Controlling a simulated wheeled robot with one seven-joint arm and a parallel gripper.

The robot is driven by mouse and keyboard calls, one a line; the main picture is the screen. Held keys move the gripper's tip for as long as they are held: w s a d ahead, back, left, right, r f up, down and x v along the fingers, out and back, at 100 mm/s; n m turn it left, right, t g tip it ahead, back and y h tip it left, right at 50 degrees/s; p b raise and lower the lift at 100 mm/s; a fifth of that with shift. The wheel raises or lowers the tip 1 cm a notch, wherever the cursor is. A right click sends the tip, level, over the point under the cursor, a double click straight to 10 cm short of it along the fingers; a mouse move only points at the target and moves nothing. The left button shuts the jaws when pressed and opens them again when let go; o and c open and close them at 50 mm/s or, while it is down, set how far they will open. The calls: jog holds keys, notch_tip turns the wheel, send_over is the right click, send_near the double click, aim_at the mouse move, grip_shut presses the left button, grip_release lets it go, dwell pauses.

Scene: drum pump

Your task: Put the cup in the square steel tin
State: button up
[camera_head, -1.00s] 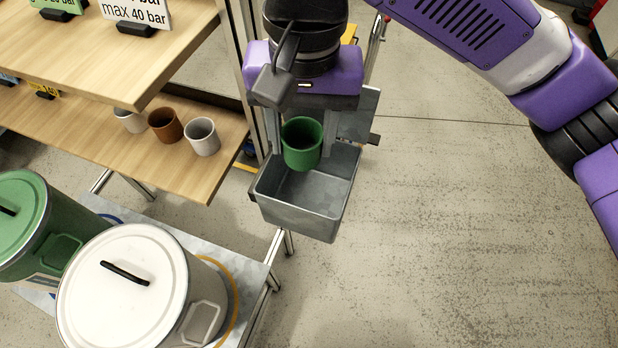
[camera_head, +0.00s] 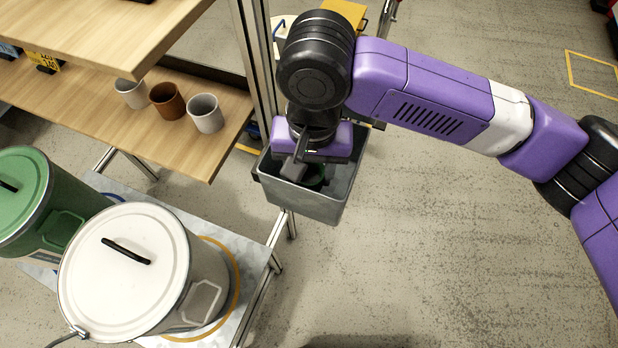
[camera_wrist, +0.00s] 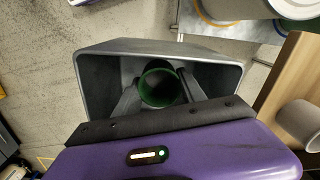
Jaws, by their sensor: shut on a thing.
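The green cup (camera_head: 317,180) shows as a small patch inside the square steel tin (camera_head: 303,202) in the head view; my gripper covers most of it. In the wrist view the cup (camera_wrist: 158,87) is upright, its open top facing the camera, within the walls of the grey tin (camera_wrist: 160,47). My gripper (camera_head: 312,174) reaches down into the tin and is shut on the cup, with one finger on each side of it in the wrist view (camera_wrist: 160,92). I cannot tell whether the cup touches the tin's floor.
A wooden shelf (camera_head: 120,110) at left holds a brown cup (camera_head: 167,100) and two pale cups (camera_head: 205,112). A metal shelf post (camera_head: 254,60) stands close behind my gripper. A white-lidded drum (camera_head: 125,265) and a green drum (camera_head: 25,200) stand at lower left. The floor at right is clear.

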aim_at(309, 181)
jog(key=shift+f, duration=1.8)
jog(key=shift+f, duration=0.1)
jog(key=o, duration=1.5)
jog(key=r, duration=1.2)
jog(key=shift+d+r+p, duration=0.15)
jog(key=shift+d+p, duration=0.1)
jog(key=shift+p, duration=0.05)
